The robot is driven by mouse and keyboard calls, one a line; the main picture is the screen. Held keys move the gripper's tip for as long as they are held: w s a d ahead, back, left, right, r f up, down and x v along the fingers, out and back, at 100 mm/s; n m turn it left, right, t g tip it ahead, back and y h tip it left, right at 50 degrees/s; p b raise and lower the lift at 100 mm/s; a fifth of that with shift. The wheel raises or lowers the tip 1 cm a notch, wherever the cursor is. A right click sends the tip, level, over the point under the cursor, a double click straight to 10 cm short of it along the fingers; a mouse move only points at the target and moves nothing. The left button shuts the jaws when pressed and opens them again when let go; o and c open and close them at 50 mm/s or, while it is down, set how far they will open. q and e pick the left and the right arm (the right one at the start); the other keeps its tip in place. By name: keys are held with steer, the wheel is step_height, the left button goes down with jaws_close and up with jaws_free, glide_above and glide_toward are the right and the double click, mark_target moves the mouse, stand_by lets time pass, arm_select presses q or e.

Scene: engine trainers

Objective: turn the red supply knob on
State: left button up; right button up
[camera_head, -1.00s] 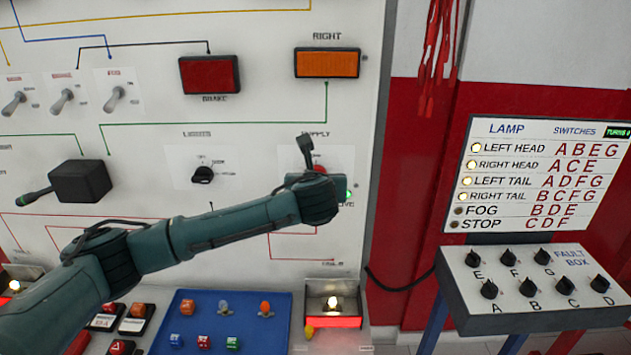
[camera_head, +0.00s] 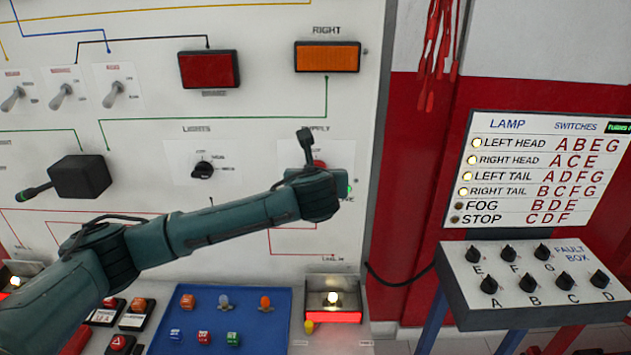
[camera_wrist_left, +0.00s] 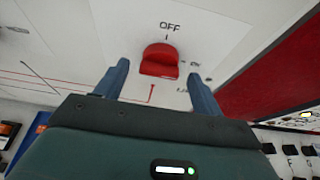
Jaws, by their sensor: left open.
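The red supply knob (camera_head: 320,165) is on the white panel below the SUPPLY label, partly hidden by my left gripper. In the left wrist view the knob (camera_wrist_left: 160,60) sits below the OFF label, with a partly legible label to its right. Its exact pointing direction is hard to tell. My left gripper (camera_head: 306,142) is in front of the panel at the knob. In the wrist view its open fingers (camera_wrist_left: 158,78) stand on either side of the knob, with visible gaps and nothing held. My right gripper is not in view.
A green light (camera_head: 349,189) glows beside my left wrist. The LIGHTS knob (camera_head: 202,170) is left of the supply knob. The fault box (camera_head: 530,285) and lamp chart (camera_head: 545,172) stand at right. A blue tray (camera_head: 262,334) with small coloured parts lies below.

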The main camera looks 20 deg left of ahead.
arm_select(q)
steer(key=b+v, duration=0.1)
steer(key=v, duration=1.1)
steer(key=s+d+f+n+g+h, duration=0.1)
steer(key=s+d+f+n+h, duration=0.2)
steer(key=f, duration=0.4)
steer(key=s+d+f+n+g+h, duration=0.1)
steer(key=d+f+n+h, duration=0.15)
steer(key=f+n, duration=0.35)
steer(key=s+d+f+n+g+h, duration=0.1)
steer(key=s+d+f+n+h, duration=0.15)
steer(key=f, duration=0.55)
steer(key=s+a+f+n, duration=0.4)
steer(key=s+f+n, duration=0.4)
steer(key=n, duration=0.1)
steer(key=s+a+f+n+y, duration=0.1)
steer(key=s+a+f+n, duration=0.3)
steer(key=s+f+n, duration=0.4)
steer(key=shift+s+a+f+n, duration=0.15)
steer(key=shift+s+f+n, duration=0.3)
steer(key=shift+n, duration=0.5)
steer(key=shift+w, duration=0.1)
